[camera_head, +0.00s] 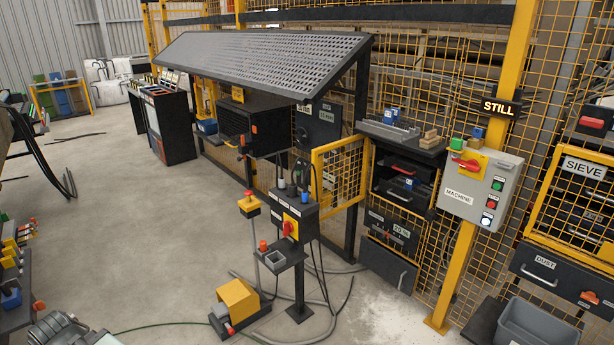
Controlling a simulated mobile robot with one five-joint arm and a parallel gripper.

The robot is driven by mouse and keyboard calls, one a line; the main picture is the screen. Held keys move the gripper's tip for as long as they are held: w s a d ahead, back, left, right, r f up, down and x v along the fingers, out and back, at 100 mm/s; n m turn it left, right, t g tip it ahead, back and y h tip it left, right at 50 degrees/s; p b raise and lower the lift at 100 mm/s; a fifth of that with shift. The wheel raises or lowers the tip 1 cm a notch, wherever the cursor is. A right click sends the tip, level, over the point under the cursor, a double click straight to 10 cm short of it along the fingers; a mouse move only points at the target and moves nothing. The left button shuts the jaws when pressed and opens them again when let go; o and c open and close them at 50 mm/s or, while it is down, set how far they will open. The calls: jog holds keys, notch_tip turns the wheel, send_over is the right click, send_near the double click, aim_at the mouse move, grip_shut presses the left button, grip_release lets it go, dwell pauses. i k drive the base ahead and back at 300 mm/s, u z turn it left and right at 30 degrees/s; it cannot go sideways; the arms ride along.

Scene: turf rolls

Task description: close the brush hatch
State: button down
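No label that I can read says brush, so I cannot tell for certain which panel is the brush hatch. A yellow-framed mesh door (338,172) stands out at an angle beside the dark machine cabinet, and looks open. A black panel (320,125) with small white labels, too small to read, is behind it under the sloped roof. Right of the mesh door, a dark cabinet has open shelves (402,185) and a labelled panel (392,232) below. A dark flap (387,264) hangs tilted at its bottom. I do not see my gripper.
A control post (294,215) with a red-yellow switch and a yellow foot pedal (238,300) stand before the cabinet, with cables on the floor. A grey MACHINE box (481,187) and a SIEVE door (580,185) are at right. The concrete floor (150,240) at left is mostly clear.

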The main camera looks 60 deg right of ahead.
aim_at(355, 141)
jog(key=i, duration=2.15)
jog(key=z, duration=0.65)
jog(key=i, duration=1.2)
jog(key=z, duration=3.15)
